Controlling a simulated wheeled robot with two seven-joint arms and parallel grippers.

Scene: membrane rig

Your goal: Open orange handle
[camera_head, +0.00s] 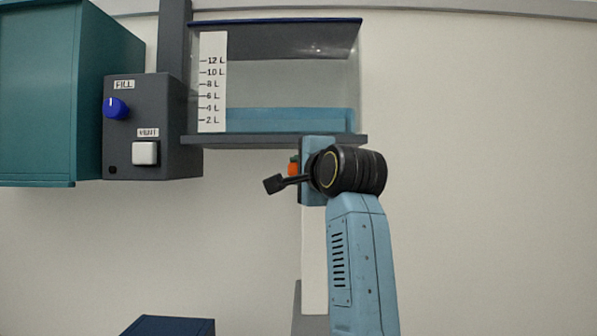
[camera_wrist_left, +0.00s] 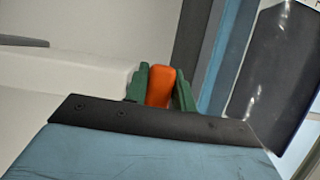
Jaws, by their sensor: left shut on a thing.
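The orange handle (camera_head: 293,170) is a small patch below the clear tank in the head view, partly hidden by my left gripper (camera_head: 291,163) and wrist. In the left wrist view the orange handle (camera_wrist_left: 159,88) stands between the two green fingers of my left gripper (camera_wrist_left: 161,85). The fingers are shut on it, one on each side. The parts the handle is mounted on are mostly hidden by my arm. My right gripper is in neither view.
The clear tank (camera_head: 285,75) on a grey shelf (camera_head: 240,141) holds blue liquid to about the 4 L mark. Left of it are a grey control box (camera_head: 180,115) with a blue knob (camera_head: 116,108) and white button (camera_head: 145,153), and a teal cabinet (camera_head: 45,100). The right wall is bare.

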